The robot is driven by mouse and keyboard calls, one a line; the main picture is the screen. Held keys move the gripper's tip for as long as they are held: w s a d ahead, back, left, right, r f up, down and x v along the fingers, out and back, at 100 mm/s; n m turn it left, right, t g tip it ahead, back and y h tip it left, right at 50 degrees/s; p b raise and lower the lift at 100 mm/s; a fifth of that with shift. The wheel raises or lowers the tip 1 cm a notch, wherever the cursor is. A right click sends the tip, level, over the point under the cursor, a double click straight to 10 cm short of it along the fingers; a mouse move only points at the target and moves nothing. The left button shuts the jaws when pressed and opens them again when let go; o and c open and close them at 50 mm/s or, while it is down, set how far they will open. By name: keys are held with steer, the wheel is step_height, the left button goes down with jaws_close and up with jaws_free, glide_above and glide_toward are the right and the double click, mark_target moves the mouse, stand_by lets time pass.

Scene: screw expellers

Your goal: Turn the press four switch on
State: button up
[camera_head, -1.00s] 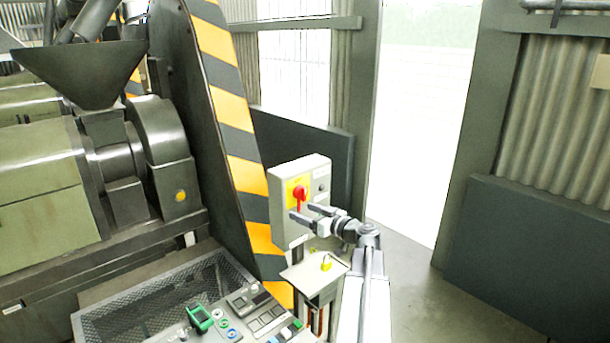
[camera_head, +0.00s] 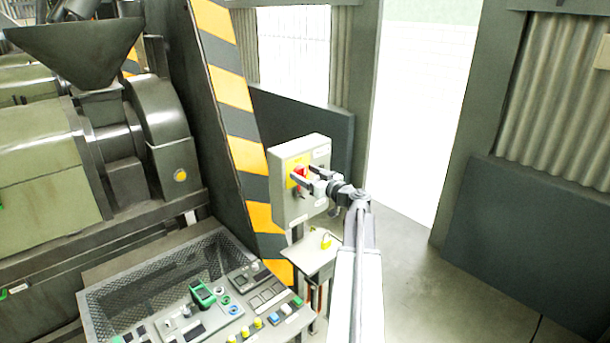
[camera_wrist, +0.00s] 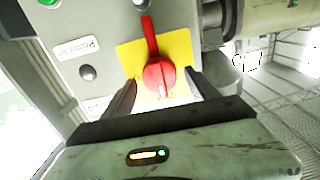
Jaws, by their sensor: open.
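The switch is a red rotary knob (camera_head: 300,171) on a yellow plate (camera_head: 290,184), on the front of a grey box (camera_head: 294,209). In the wrist view the round red knob (camera_wrist: 158,76) has a handle pointing towards the top of the picture, on the yellow plate (camera_wrist: 181,52). My gripper (camera_head: 303,178) is open at the knob in the head view. In the wrist view the fingers of my gripper (camera_wrist: 162,80) are on either side of the knob's round part, with gaps visible. I cannot tell whether the tips touch the plate.
A dark round button (camera_wrist: 87,72) and a white label (camera_wrist: 77,48) are beside the plate. A small shelf with a yellow padlock (camera_head: 326,241) is below the box. A control desk (camera_head: 262,297) stands at lower left, a striped guard (camera_head: 232,92) behind.

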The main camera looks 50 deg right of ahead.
steer(key=c, duration=1.3)
steer(key=shift+c, duration=0.2)
steer(key=shift+m, duration=0.3)
steer(key=m, duration=0.3)
steer(key=shift+m, duration=0.4)
steer(key=m, duration=0.4)
steer(key=shift+d+f+m, duration=0.1)
steer(key=shift+d+m, duration=0.05)
steer(key=shift+m, duration=0.15)
steer(key=m, duration=0.4)
steer(key=shift+f, duration=0.1)
steer(key=shift+d+f+m, duration=0.1)
steer(key=shift+m, duration=2.3)
